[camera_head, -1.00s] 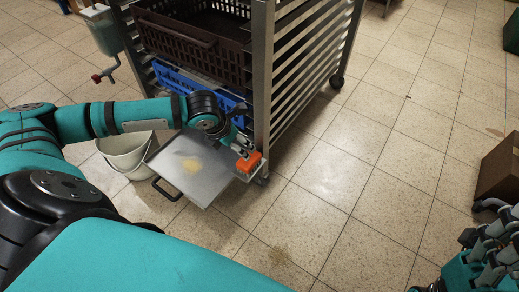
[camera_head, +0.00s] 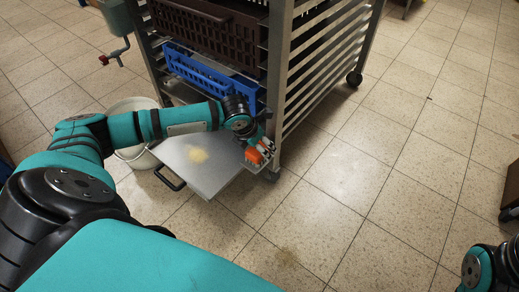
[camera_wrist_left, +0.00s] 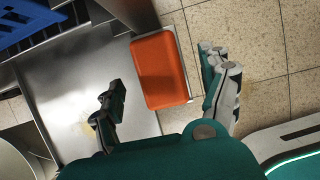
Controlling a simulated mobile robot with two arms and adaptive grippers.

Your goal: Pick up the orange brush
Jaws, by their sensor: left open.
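The orange brush (camera_head: 254,156) shows as an orange block at the right front edge of a pulled-out metal tray (camera_head: 215,180), low in the rack. In the left wrist view the orange block (camera_wrist_left: 160,70) lies between the two fingers of my left gripper (camera_wrist_left: 162,67). The fingers stand wide open, one on each side, with a visible gap to the block. In the head view my left gripper (camera_head: 263,149) is right at the brush and partly covers it. My right gripper is out of view; only part of my right arm shows at the lower right.
A metal rack (camera_head: 275,80) holds a brown crate (camera_head: 205,35) above a blue crate (camera_head: 195,68). Its upright stands close by my left gripper. A pale bucket (camera_head: 132,106) stands left of the tray.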

